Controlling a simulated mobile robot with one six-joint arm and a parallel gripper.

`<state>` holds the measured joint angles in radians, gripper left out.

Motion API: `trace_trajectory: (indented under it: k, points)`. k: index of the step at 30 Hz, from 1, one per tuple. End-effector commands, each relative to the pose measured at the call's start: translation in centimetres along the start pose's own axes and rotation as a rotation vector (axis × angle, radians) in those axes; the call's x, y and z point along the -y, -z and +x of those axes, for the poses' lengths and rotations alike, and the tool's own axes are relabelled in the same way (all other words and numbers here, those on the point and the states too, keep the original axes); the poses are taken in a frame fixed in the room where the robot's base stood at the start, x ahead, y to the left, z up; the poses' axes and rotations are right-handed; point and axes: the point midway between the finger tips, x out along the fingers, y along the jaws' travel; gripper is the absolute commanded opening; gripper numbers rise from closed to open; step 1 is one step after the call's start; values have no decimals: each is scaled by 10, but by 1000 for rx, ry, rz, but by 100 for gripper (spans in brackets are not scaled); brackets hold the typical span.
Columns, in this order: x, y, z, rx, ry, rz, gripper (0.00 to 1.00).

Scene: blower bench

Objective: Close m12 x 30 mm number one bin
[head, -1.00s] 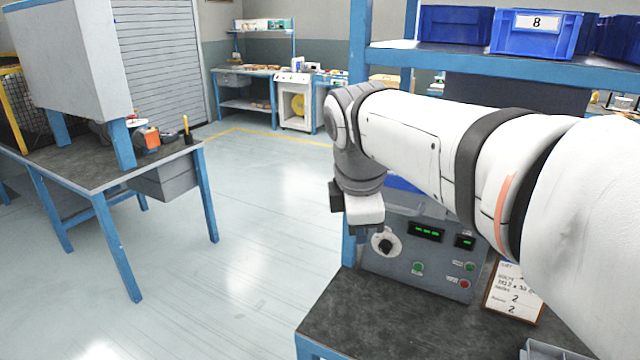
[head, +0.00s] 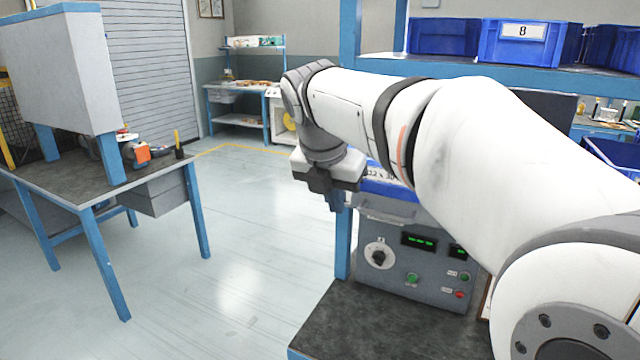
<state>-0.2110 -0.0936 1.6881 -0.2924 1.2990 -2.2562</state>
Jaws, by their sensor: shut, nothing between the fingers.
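A blue bin (head: 392,189) with a white label, partly reading "12 x 30", shows just behind my wrist, above the grey control box. My arm hides most of it, so I cannot tell whether it is open or closed. My gripper (head: 334,203) is at the end of the arm, pointing down, left of the blue bin and near the blue bench post. It is shut with nothing held. The fingertips are small and dark in this view, and I cannot tell whether they touch the bin.
The grey control box (head: 415,262) with green displays stands on the dark bench (head: 375,330). A blue bin marked 8 (head: 520,45) and other blue bins sit on the shelf above. A second bench (head: 75,178) stands at the left. Open floor (head: 240,250) lies between the benches.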

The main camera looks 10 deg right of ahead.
Motion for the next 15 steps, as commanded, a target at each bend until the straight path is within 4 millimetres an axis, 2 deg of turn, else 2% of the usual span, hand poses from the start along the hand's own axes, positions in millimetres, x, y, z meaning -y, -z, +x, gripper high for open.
trace_trajectory:
  k: [1, 4, 6, 9, 15]
  points:
    - [0, 1, 13, -2, 3, 0, 0]
    - [1, 1, 32, -2, 2, 1, 0]
    - [0, -14, 33, 0, 1, 3, 0]
    - [0, -26, 37, 0, 0, 2, 0]
    - [0, -36, 41, 0, -1, 1, 0]
